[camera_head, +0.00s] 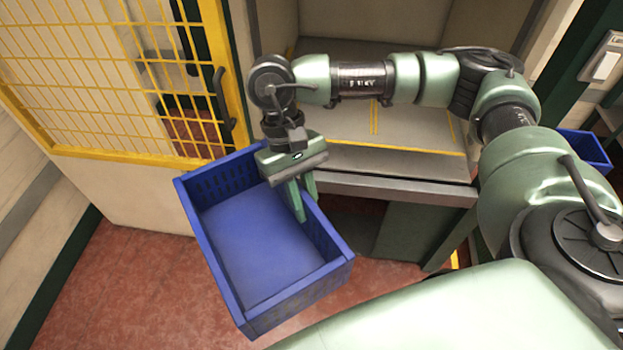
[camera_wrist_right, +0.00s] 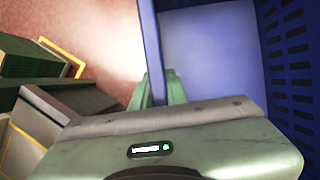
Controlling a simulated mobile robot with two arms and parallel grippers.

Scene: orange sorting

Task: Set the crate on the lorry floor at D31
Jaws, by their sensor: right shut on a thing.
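An empty blue crate (camera_head: 245,318) hangs in front of the lorry floor, on its left side in the head view. My right gripper (camera_head: 301,208) is shut on the crate's wall nearest the lorry, with one finger inside the wall. In the right wrist view the crate wall (camera_wrist_right: 151,50) runs between the fingers of the gripper (camera_wrist_right: 156,85). The lorry floor (camera_head: 420,163) is a grey bed with yellow lines, partly hidden behind my right arm. No D31 label is readable. My left gripper is not seen.
A yellow mesh gate (camera_head: 110,80) stands at the left. A metal edge (camera_head: 400,188) runs along the front of the lorry floor. Another blue crate (camera_head: 583,148) is at the far right. Red floor (camera_head: 130,270) is clear at lower left.

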